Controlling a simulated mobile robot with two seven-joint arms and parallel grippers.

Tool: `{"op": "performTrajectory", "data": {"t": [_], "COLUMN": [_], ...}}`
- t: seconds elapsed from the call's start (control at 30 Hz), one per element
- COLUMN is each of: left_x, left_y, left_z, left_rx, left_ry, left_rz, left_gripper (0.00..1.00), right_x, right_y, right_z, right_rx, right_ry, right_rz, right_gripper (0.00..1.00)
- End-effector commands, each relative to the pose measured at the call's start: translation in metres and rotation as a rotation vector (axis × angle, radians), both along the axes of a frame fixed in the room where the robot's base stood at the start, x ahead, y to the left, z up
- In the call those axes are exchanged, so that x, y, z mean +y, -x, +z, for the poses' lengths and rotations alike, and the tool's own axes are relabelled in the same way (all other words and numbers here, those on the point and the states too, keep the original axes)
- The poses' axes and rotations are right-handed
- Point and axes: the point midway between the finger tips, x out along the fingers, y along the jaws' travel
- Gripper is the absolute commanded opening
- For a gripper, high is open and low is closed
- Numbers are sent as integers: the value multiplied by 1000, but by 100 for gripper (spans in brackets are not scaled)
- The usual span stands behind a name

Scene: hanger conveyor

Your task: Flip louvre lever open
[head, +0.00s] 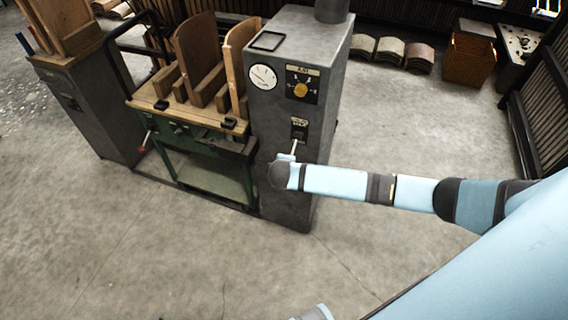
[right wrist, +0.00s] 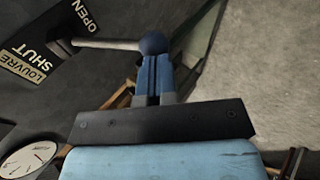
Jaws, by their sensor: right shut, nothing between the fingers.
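The louvre lever (head: 294,148) is a pale rod on the front of the grey cabinet, slanting down and out from a small dark plate (head: 299,130). In the right wrist view the lever (right wrist: 105,44) ends in a dark ball knob (right wrist: 153,42). The plate (right wrist: 35,62) there reads LOUVRE, SHUT and OPEN. My right gripper (right wrist: 153,62) is shut and empty, its blue fingertips right at the knob; whether they touch it I cannot tell. In the head view the right gripper (head: 284,160) is at the lever's lower end.
The grey cabinet (head: 276,100) carries a round gauge (head: 262,77) and a yellow knob (head: 300,90). A green-framed bench (head: 190,135) with wooden boards adjoins it on the left. The floor in front is clear.

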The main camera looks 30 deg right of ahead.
Motion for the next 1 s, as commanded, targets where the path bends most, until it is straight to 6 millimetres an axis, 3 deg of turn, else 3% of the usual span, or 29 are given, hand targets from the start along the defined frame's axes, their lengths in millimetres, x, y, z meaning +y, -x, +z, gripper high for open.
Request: {"op": "performTrajectory", "data": {"t": [0.6,1.0], "left_x": [-2,-4], "left_y": [3,1], "left_z": [0,11], "left_rx": [3,-4], "left_ry": [4,6], "left_rz": [-1,2], "left_gripper": [43,43], "right_x": [-2,-4], "right_y": [-1,-2], "right_z": [-12,-3], "right_rx": [2,3], "right_ry": [0,0], "right_rz": [0,0], "right_gripper": [0,0]}}
